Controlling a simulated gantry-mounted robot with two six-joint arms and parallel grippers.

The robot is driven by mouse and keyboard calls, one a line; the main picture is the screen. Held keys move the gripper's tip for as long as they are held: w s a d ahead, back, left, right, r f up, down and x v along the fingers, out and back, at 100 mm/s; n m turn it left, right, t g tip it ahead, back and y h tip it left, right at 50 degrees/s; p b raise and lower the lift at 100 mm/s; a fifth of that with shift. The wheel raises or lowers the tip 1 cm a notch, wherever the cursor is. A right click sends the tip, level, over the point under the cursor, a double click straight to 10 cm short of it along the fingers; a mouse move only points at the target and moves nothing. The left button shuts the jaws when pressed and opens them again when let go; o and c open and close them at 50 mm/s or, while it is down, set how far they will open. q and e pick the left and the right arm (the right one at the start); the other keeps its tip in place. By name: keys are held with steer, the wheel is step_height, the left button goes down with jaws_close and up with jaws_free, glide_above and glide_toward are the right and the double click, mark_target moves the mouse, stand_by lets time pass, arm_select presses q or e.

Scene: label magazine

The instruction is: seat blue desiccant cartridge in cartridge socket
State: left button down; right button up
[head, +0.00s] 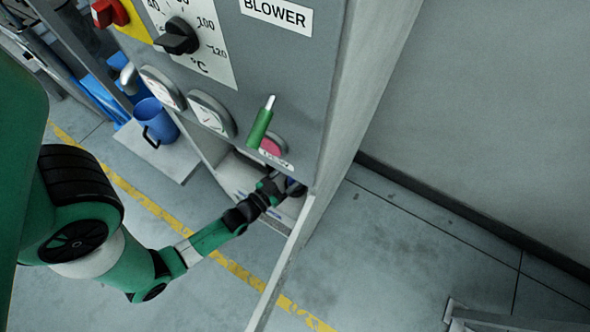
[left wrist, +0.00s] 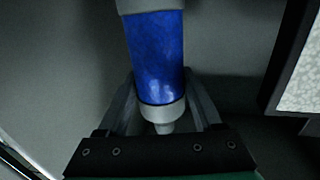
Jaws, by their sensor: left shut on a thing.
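The blue desiccant cartridge (left wrist: 156,55) is a blue cylinder with a pale grey end piece and a small nub at its near end. Another grey collar shows at its far end, at the top edge of the left wrist view. My left gripper (left wrist: 160,100) has a finger on either side of the cartridge and is shut on it. In the head view my left gripper (head: 277,186) is low inside the cabinet opening, under the panel, and mostly dark. I cannot make out the cartridge socket or tell whether the cartridge touches it. My right gripper is not in view.
The cabinet panel (head: 225,70) carries a dial, gauges, a green-handled lever (head: 261,125) and a pink button (head: 272,146) above the opening. Its pale side edge (head: 340,120) stands just right of my gripper.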

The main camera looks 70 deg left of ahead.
arm_select(q)
steer(key=shift+f+b, duration=1.2)
steer(key=shift+f, duration=0.15)
jaws_free()
steer(key=p+v, duration=0.3)
steer(key=v, duration=0.8)
steer(key=shift+s+d, duration=0.2)
steer(key=shift+s, duration=0.05)
steer(key=shift+r, duration=0.1)
